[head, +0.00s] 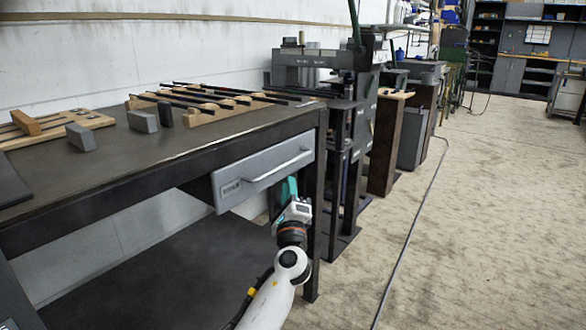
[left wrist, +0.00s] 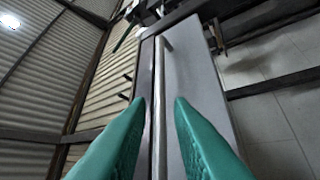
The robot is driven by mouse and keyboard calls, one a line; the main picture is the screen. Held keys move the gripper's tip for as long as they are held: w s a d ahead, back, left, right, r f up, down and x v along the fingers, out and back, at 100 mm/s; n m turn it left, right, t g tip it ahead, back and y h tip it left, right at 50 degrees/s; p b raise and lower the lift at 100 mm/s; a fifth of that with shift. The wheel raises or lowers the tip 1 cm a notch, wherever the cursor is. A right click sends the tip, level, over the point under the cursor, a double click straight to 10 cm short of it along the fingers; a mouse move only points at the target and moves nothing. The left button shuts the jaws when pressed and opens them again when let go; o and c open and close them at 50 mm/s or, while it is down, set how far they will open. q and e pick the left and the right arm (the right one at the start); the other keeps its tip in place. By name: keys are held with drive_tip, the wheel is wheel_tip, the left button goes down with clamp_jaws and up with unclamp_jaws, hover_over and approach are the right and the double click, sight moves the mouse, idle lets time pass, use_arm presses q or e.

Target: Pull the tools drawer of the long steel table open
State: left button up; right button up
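The long steel table (head: 120,190) runs along the wall at the left in the head view. I cannot tell whether the drawer stands out at all. My left gripper (head: 290,188) is just below the handle in the head view, its teal fingers partly hidden by the wrist. In the left wrist view the gripper (left wrist: 160,102) is open, and the handle bar (left wrist: 163,75) runs lengthwise in the gap between its fingers. My right gripper is out of view.
On the tabletop lie a wooden rack with dark rods (head: 205,102), grey blocks (head: 142,121) and a wooden board (head: 60,126). A dark table leg (head: 316,220) stands right of my gripper. Machines line the wall beyond. The floor (head: 480,220) at the right is clear except for a cable.

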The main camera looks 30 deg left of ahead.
sight(288, 164)
use_arm(q)
drive_tip(key=b+x, duration=0.1)
drive_tip(key=x, duration=0.7)
drive_tip(key=shift+w+a+b, duration=0.25)
drive_tip(key=shift+w+b, duration=0.05)
drive_tip(key=shift+w, duration=0.05)
clamp_jaws()
